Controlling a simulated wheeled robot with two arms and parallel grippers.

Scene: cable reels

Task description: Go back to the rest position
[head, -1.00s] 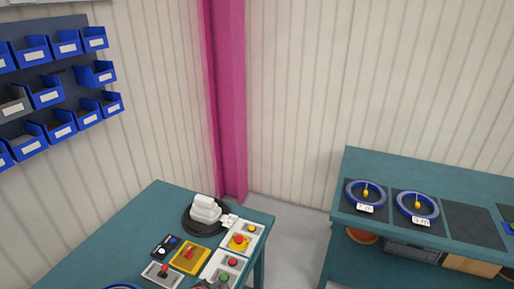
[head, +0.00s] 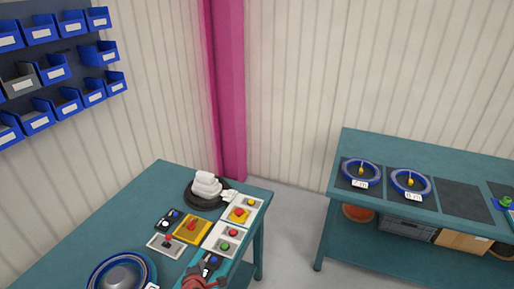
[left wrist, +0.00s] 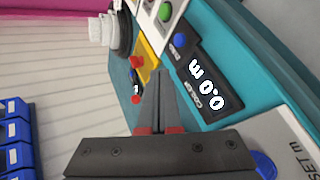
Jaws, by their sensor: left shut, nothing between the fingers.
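My left gripper (head: 205,279) shows at the bottom edge of the head view, over the near right part of the teal bench (head: 95,232). In the left wrist view its two dark fingers (left wrist: 161,76) are shut together with nothing between them. They are above the bench, close to the black coiler display (left wrist: 203,86), which reads 0.0 m. My right gripper is in neither view.
The bench carries a blue reel (head: 122,273), button boxes (head: 222,238), a yellow box with a red control (head: 192,229) and a black disc with a white stack (head: 207,187). A second table (head: 420,160) at right holds blue reels (head: 361,172). Blue bins (head: 66,102) hang at left.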

